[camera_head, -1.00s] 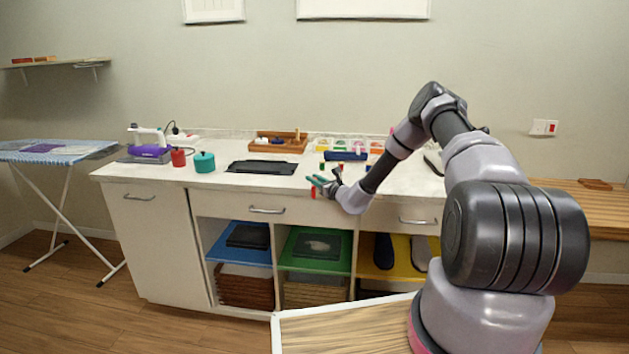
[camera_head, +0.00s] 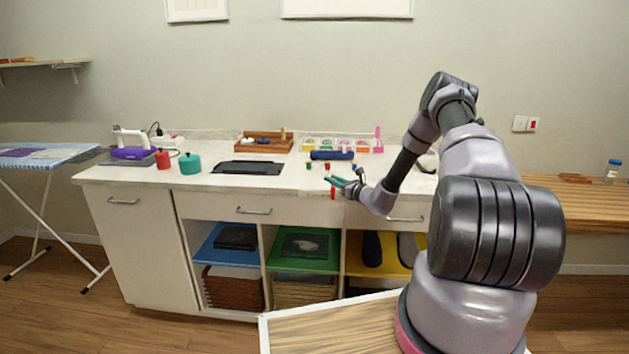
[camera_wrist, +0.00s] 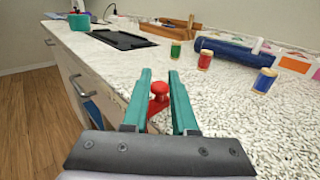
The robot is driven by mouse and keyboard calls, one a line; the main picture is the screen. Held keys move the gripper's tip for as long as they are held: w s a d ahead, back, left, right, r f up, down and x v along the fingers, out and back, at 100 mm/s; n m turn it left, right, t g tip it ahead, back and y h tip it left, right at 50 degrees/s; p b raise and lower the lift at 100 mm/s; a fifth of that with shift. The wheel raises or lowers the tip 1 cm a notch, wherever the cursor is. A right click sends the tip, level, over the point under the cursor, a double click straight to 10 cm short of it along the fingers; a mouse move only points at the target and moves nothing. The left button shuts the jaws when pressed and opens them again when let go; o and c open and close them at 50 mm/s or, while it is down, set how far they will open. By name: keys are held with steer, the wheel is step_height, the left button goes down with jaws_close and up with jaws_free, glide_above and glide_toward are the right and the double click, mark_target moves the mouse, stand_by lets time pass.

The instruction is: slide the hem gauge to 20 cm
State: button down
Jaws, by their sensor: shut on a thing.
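The red slider of the hem gauge (camera_head: 333,192) shows at the counter's front edge, right of the first drawer handle. In the wrist view it has a round red knob (camera_wrist: 160,88) on a red base. My gripper (camera_head: 334,180) reaches down to it from the right, its two teal fingers (camera_wrist: 158,88) on either side of the knob and shut on it. The gauge's scale and numbers cannot be read, so the slider's reading cannot be told. The fingers and the edge hide part of the gauge.
Small green, red and blue spools (camera_wrist: 205,60) stand on the counter (camera_wrist: 225,110) near the gripper. A dark blue roll (camera_head: 332,155) lies behind them. A black tray (camera_head: 248,167) lies to the left. The counter just around the fingers is clear.

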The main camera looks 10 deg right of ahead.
steer(key=d, duration=0.2)
steer(key=s+d, duration=0.1)
steer(key=d, duration=0.1)
steer(key=s+d, duration=0.1)
steer(key=d, duration=0.2)
steer(key=shift+s+d, duration=0.1)
steer(key=shift+s, duration=0.1)
steer(key=c, duration=0.7)
jaws_free()
steer(key=shift+c, duration=0.2)
steer(key=v, duration=1)
steer(key=shift+s+d, duration=0.15)
steer(key=shift+s, duration=0.2)
